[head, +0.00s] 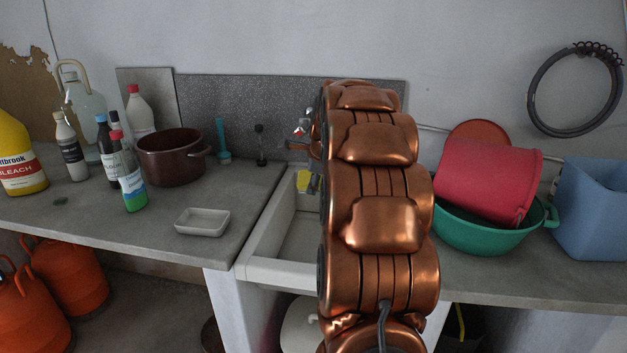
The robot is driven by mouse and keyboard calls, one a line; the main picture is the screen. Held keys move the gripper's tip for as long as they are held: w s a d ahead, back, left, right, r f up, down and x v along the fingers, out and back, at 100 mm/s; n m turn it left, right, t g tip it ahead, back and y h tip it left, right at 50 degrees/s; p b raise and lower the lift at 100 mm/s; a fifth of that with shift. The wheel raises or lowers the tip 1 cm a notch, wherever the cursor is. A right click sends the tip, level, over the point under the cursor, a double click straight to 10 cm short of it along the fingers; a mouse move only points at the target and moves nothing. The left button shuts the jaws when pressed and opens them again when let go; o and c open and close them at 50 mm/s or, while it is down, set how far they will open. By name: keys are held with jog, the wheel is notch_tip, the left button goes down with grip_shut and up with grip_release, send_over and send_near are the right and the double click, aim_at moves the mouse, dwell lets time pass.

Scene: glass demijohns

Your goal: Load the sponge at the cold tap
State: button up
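My copper-coloured arm (372,220) rises through the middle of the head view and covers the right part of the sink. My gripper is hidden behind it, so its fingers and hold do not show. A small yellow piece, which looks like the sponge (303,180), shows at the arm's left edge over the back of the white sink (262,272). A small grey part is beside it; I cannot tell what it is. The tap (298,146) shows partly above the yellow piece, against the splashback. I cannot tell whether water runs or whether the sponge is held.
Left counter: white dish (202,222), brown pot (171,157), several bottles, a glass demijohn (87,115), and brushes (222,140) near the sink. Right counter: red bucket (487,182) in a green basin (490,235), and a blue container (592,210). Orange gas cylinders (65,275) stand below left.

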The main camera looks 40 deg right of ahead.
jog(key=s+a, duration=0.2)
jog(key=a, duration=0.5)
jog(key=shift+s+a+b, duration=0.25)
jog(key=shift+a+b, duration=0.05)
jog(key=shift+b, duration=0.15)
dwell(0.4)
jog(key=shift+r, duration=0.1)
dwell(1.1)
jog(key=s+a+r+p, duration=0.1)
jog(key=a+r, duration=0.2)
jog(key=a, duration=0.1)
jog(key=shift+s+a+r, duration=0.3)
jog(key=shift+a+r, duration=0.05)
jog(key=shift+r, duration=0.05)
dwell(0.8)
